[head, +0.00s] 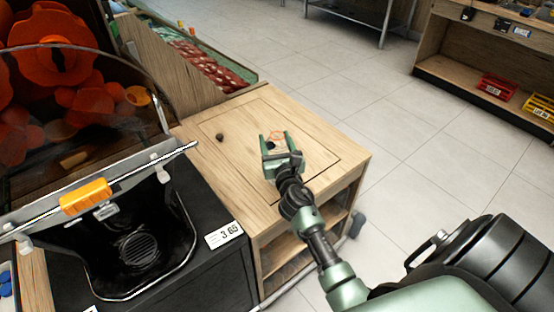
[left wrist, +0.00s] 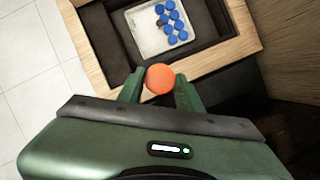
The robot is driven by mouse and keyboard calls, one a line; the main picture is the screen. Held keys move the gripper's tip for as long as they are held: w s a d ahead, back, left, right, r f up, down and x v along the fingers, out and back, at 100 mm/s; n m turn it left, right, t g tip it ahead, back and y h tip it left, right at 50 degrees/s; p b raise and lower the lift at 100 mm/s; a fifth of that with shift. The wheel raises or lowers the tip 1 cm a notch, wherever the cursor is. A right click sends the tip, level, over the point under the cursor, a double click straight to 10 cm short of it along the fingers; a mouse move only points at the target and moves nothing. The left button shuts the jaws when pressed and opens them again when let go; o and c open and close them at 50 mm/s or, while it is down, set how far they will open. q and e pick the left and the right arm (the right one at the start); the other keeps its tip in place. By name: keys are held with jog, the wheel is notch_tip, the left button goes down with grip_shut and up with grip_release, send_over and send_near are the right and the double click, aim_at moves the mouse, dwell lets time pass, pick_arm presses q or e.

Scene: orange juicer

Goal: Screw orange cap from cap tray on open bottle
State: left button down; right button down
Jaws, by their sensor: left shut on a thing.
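An orange cap (left wrist: 160,79) sits between the fingertips of my left gripper (left wrist: 159,88) in the left wrist view, and the gripper is shut on it. Beyond it is the white cap tray (left wrist: 148,43) with several blue caps (left wrist: 171,15). My left gripper is out of the head view. My right gripper (head: 275,142) is over the wooden table top (head: 235,120), its fingers apart, with no solid thing seen between them. A thin orange outline (head: 277,135) shows at its fingertips; I cannot tell what it is. I cannot make out an open bottle.
The black juicer (head: 140,240) with an orange handle (head: 86,197) stands at the left of the head view. A small dark spot (head: 220,138) is on the table top. Red and yellow crates (head: 495,88) sit on a far shelf. Tiled floor lies open beyond the table.

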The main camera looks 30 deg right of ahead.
pick_arm(q)
jog(key=shift+r, duration=0.1)
pick_arm(e)
jog(key=shift+r, duration=0.1)
